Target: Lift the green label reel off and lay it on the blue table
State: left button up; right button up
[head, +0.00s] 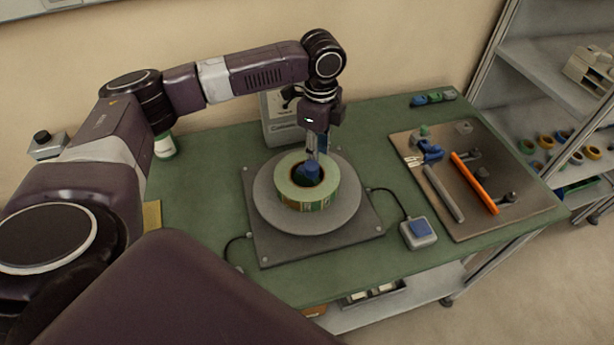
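The green label reel (327,190), a thick pale-green ring with labels on its outer side, lies flat on a round grey platter (270,209). A blue hub (307,172) shows inside its hole. My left gripper (315,153) points down at the far side of the reel, close over its rim and the hub. Its fingertips are small and partly hidden, so I cannot tell whether they are open or touch the reel. The table (207,187) under it all looks green rather than blue. My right gripper is not in view.
The platter sits on a square grey base (263,246). A cable runs to a blue-buttoned box (418,231) on its right.

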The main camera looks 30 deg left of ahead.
pick_arm(q)
jog(key=shift+f, duration=0.25)
jog(key=c, duration=0.4)
grip_shut()
jog(key=shift+r, duration=0.2)
